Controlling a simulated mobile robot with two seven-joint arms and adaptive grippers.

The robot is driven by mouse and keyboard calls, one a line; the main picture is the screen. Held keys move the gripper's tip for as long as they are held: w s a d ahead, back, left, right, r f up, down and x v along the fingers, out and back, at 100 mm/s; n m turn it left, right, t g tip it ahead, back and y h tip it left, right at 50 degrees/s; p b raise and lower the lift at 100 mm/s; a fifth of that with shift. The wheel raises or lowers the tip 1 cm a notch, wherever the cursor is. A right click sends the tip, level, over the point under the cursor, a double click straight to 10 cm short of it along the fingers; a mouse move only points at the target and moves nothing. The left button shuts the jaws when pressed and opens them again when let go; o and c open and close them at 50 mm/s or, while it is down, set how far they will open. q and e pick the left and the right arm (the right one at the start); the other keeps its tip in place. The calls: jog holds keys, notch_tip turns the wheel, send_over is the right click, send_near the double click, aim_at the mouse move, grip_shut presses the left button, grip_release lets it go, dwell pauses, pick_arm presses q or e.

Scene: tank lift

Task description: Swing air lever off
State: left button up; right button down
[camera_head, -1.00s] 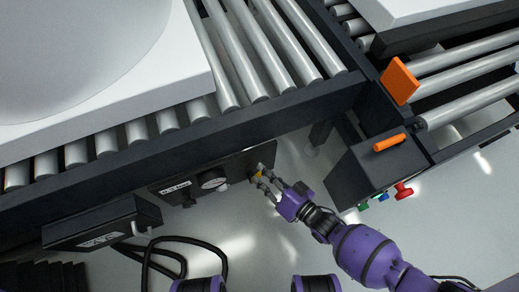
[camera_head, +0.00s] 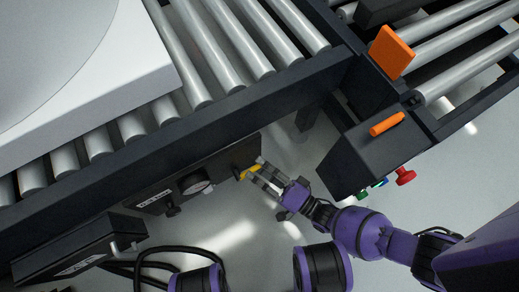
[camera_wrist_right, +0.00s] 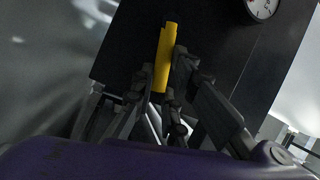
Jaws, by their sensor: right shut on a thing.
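The air lever is a small yellow handle (camera_head: 249,173) on the dark panel (camera_head: 215,166) along the conveyor's side. It also shows in the right wrist view (camera_wrist_right: 165,55), running up from between the fingers. My right gripper (camera_head: 264,178) is at the panel, shut on the yellow lever; in the wrist view its fingers (camera_wrist_right: 167,90) lie on both sides of the lever's lower part. The lever's held end is partly hidden by the fingers. My left gripper is not in view.
A round gauge (camera_head: 196,183) sits left of the lever on the panel; it also shows in the wrist view (camera_wrist_right: 262,6). Black cables (camera_head: 180,247) hang below left. Rollers (camera_head: 235,50) lie above.

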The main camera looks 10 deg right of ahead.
jog(key=shift+d+f, duration=0.15)
jog(key=shift+f, duration=0.1)
dwell(0.3)
jog(key=c, duration=1.7)
grip_release()
jog(key=shift+c, duration=0.2)
jog(key=shift+r, duration=0.1)
jog(key=v, duration=1.2)
jog(key=shift+s, duration=0.1)
